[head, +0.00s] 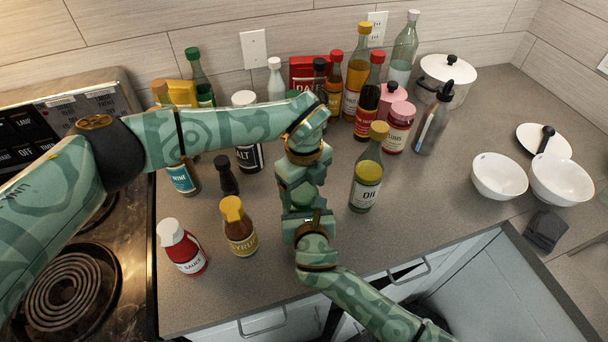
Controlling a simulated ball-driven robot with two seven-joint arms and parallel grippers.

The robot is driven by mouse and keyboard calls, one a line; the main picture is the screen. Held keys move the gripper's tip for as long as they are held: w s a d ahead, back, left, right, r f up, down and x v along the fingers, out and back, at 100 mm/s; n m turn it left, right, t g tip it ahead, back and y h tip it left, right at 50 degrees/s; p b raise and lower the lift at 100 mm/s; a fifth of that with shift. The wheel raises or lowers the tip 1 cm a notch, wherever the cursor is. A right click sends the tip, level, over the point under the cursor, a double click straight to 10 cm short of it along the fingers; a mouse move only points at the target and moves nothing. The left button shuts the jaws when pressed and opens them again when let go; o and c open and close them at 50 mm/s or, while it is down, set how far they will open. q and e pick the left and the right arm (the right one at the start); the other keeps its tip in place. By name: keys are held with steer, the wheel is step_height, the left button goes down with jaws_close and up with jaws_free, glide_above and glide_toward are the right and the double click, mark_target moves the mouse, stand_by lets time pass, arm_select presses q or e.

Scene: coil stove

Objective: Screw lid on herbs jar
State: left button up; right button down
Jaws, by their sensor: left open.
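I cannot make out a jar labelled herbs or a loose lid; my arms cover the middle of the counter. My left arm reaches in from the left and bends down at the wrist, with my left gripper (302,188) over the middle of the counter. It is open, but its fingertips are hard to separate from my other arm. My right arm comes up from the lower right, and its hand end (314,228) overlaps the left gripper in the picture. Whether the two touch, and whether the right jaws are open, I cannot tell.
An oil bottle (367,178) stands just right of my grippers, a syrup bottle (239,228) and a red sauce bottle (182,248) to the left. Several bottles crowd the back. White bowls (499,177) stand at the right. The coil stove (68,287) is at left.

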arm_select(q)
steer(key=shift+f, duration=0.35)
steer(key=c, duration=1)
steer(key=m, duration=1.3)
steer(key=o, duration=1.1)
